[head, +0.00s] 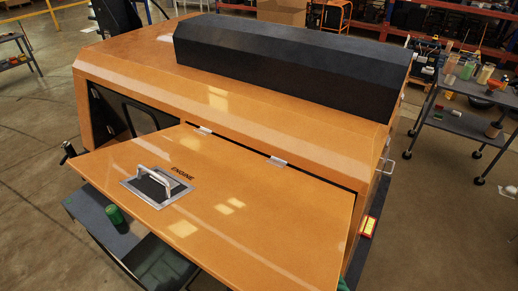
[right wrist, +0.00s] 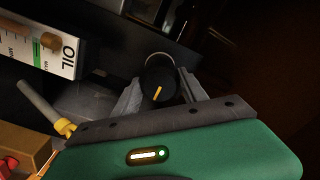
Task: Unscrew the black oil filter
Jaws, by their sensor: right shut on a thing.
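The black oil filter (right wrist: 157,73) shows in the right wrist view as a dark round cap with an orange line, in front of a pale ring. My right gripper (right wrist: 160,96) is shut on it, with one grey finger on each side. The filter is hidden in the head view by the raised orange engine panel (head: 255,215). Only a green sliver, which seems to be part of my right arm, shows at the bottom edge there. My left gripper is not in view.
A white oil label (right wrist: 45,45) is at the upper left in the right wrist view. A grey rod with a yellow base (right wrist: 45,105) stands left of the gripper. In the head view, a cart (head: 470,125) stands at right and a green can (head: 115,214) is below the panel's left side.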

